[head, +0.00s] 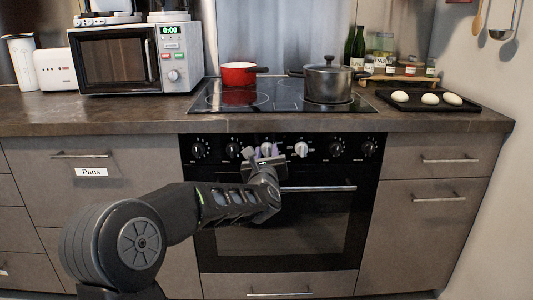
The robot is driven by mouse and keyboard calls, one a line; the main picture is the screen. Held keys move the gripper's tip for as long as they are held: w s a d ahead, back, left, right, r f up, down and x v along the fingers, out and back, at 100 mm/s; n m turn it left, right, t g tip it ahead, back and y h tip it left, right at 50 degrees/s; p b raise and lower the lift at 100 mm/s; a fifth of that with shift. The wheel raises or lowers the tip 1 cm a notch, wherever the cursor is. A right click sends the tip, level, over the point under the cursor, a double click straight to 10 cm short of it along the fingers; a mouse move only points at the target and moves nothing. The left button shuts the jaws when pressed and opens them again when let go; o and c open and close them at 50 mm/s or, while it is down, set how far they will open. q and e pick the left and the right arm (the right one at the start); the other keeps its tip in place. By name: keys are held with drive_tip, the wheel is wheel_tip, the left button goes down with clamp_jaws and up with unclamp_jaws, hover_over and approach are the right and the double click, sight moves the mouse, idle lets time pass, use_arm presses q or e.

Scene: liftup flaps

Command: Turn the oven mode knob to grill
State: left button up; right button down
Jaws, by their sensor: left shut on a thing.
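The black oven (290,235) stands in the middle of the counter front, with a row of knobs along its top panel. My left gripper (262,151) is at this panel, left of its middle, shut on a pale oven knob (266,148) that is largely hidden by the gripper. Another pale knob (301,149) is just right of the gripper and clear of it. Black knobs sit at both ends of the panel. The printed marks are too small to read, so I cannot tell the setting of the held knob. My right gripper is out of view.
The oven door handle (318,188) runs just below my left gripper. A red pot (238,74) and a grey lidded pot (328,82) stand on the hob above. A microwave (118,60) is at left, and a dark tray (410,104) with dough balls at right.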

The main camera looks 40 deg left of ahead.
use_arm(q)
clamp_jaws()
